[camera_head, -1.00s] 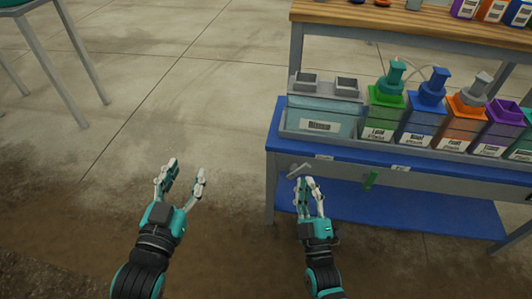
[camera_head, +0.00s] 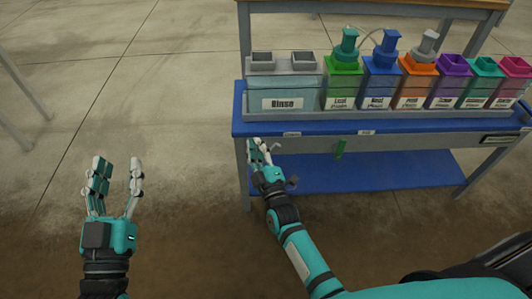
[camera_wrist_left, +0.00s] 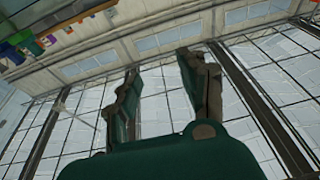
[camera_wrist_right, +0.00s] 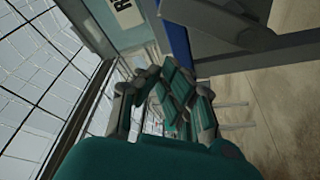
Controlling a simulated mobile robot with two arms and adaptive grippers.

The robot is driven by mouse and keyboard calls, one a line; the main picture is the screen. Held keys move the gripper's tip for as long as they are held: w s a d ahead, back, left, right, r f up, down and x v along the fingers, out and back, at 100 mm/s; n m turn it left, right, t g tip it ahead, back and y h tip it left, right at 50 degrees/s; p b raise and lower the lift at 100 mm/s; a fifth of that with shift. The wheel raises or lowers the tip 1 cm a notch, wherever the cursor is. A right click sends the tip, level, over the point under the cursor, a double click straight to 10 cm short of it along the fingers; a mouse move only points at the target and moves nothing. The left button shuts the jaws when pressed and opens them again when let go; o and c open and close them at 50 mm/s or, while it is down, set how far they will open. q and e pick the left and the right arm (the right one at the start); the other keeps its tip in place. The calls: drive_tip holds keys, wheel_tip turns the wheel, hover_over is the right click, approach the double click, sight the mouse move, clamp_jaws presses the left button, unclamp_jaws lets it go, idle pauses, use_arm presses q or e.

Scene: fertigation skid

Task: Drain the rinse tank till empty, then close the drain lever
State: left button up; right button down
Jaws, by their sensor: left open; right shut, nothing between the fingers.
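The rinse tank (camera_head: 285,84), a translucent pale blue box with a grey top and a "Rinse" label, stands at the left end of the blue bench. Its label and wall show in the right wrist view (camera_wrist_right: 127,13). My right gripper (camera_head: 262,148) is shut and empty at the bench's front left edge, below the tank. A grey lever there is largely hidden by its fingers, so I cannot tell its position or any contact. My left gripper (camera_head: 117,172) is open and empty over the floor. The tank's liquid level is unclear.
Several coloured bottles, including a green one (camera_head: 343,85), stand in a row right of the tank. The blue bench (camera_head: 420,126) has a lower blue shelf (camera_head: 370,172) and grey legs. A wooden shelf edge runs above.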

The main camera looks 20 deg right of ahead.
sight(274, 152)
use_arm(q)
drive_tip(key=shift+s+d+r+t+h+b, duration=0.1)
drive_tip(key=shift+s+r+t+h, duration=0.1)
drive_tip(key=shift+s+r+t, duration=0.35)
drive_tip(key=shift+s+a+r+t+h+b, duration=0.15)
drive_tip(key=shift+r+t, duration=0.25)
drive_tip(key=shift+r, duration=0.5)
drive_tip(key=shift+s+d+r+t+h+b, duration=0.15)
drive_tip(key=shift+s+r+t+h, duration=0.25)
drive_tip(key=shift+r, duration=0.3)
use_arm(e)
drive_tip(key=shift+s+d+f, duration=0.25)
drive_tip(key=shift+d+f, duration=0.2)
drive_tip(key=shift+d, duration=0.15)
drive_tip(key=shift+s+d+f, duration=0.2)
drive_tip(key=shift+d+f, duration=0.2)
drive_tip(key=shift+d, duration=0.2)
